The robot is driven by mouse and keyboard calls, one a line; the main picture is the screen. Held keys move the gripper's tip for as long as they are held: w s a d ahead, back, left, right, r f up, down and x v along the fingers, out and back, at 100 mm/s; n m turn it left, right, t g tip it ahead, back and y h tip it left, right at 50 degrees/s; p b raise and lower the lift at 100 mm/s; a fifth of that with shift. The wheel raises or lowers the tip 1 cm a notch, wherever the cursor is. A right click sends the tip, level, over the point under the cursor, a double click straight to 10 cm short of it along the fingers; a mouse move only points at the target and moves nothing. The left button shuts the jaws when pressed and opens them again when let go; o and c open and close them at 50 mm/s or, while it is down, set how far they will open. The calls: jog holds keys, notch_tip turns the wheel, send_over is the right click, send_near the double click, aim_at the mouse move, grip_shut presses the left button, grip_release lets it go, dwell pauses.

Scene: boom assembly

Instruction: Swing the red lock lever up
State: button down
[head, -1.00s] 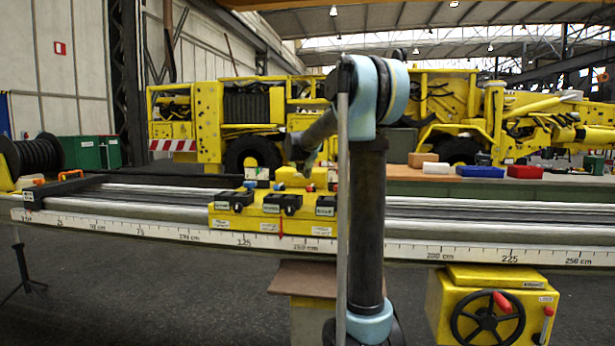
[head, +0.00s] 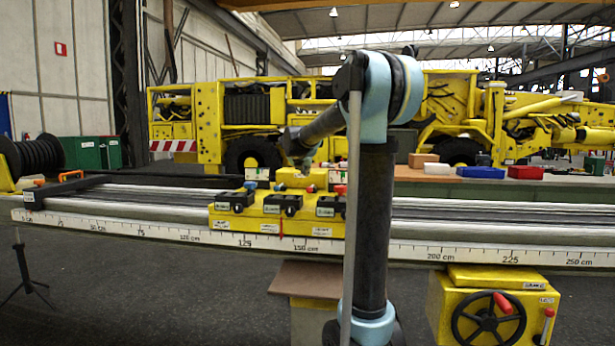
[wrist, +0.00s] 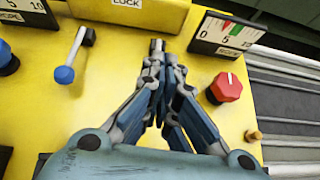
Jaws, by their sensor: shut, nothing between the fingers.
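My gripper (wrist: 157,46) is shut and empty over the yellow panel (wrist: 115,95) in the wrist view. Its fingertips point at the area just below a plate marked LOCK (wrist: 128,3). No red lever shows clearly there; the gripper covers the panel below the plate, so I cannot tell whether it touches a lever. A lever with a blue knob (wrist: 64,75) is left of the fingers and a red knob (wrist: 226,88) is right. In the head view the yellow carriage (head: 270,222) sits on the rail, with my wrist above it and my fingers indistinct.
A dial gauge (wrist: 228,35) stands beyond the red knob. The long rail (head: 120,228) has a centimetre scale. A yellow box (head: 490,277) at lower right carries a black handwheel (head: 487,318) and a red-tipped lever (head: 548,313). Coloured bins stand on the back bench.

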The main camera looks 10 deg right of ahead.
jog(key=v, duration=0.7)
jog(key=shift+s, duration=0.2)
jog(key=c, duration=2.2)
grip_release()
jog(key=shift+s+a+r, duration=0.1)
jog(key=shift+s+r, duration=0.05)
jog(key=shift+r, duration=0.05)
jog(key=o, duration=0.9)
jog(key=shift+d+m, duration=0.4)
jog(key=shift+m, duration=0.3)
jog(key=m+g+y, duration=0.6)
jog(key=m+y, duration=0.2)
jog(key=m, duration=2.5)
send_near(311, 188)
jog(key=x, duration=0.9)
jog(key=shift+w+a+f, duration=0.1)
jog(key=shift+w+f, duration=0.1)
jog(key=shift+w, duration=0.25)
